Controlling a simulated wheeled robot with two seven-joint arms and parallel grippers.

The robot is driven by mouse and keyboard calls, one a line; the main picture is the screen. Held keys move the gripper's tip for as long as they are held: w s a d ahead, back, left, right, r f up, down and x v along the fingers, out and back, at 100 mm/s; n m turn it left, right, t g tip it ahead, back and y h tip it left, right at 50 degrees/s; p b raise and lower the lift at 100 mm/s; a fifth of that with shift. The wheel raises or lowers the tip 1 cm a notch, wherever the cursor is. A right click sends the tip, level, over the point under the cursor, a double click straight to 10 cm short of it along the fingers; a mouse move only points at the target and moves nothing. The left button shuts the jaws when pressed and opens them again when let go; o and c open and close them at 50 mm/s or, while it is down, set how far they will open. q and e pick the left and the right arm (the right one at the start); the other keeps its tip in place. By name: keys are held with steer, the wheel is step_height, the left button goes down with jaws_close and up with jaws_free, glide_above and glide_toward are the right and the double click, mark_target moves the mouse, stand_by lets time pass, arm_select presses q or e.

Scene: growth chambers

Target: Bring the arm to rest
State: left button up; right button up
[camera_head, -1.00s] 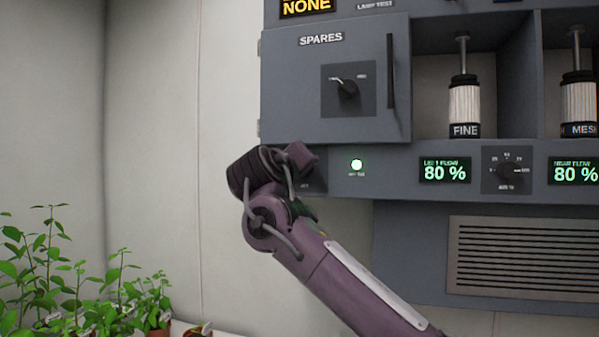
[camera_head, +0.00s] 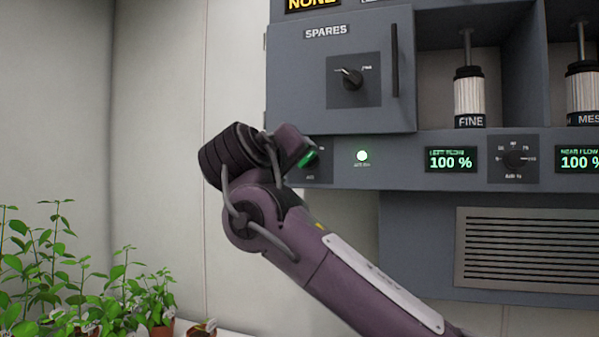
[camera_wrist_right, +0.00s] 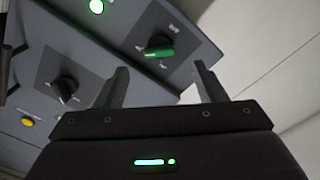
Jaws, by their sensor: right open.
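My right arm (camera_head: 330,255) comes in from the lower right in the head view and bends in front of the grey cabinet's left end. My right gripper (camera_wrist_right: 163,85) shows in the right wrist view. Its two dark fingers are apart with nothing between them. A green-handled knob (camera_wrist_right: 158,48) on the grey panel lies beyond the fingertips, apparently apart from them. In the head view this green knob (camera_head: 308,158) is partly hidden by my wrist, and the fingers cannot be made out. My left gripper is not in view.
The spares door (camera_head: 313,95) with its black dial is above the arm. A lit green lamp (camera_head: 362,155) and the left flow display (camera_head: 451,159), reading 100 %, are to the right. Potted plants (camera_head: 120,300) stand low at left. The wall left of the cabinet is clear.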

steer(key=shift+s+a, duration=0.1)
steer(key=shift+s, duration=0.2)
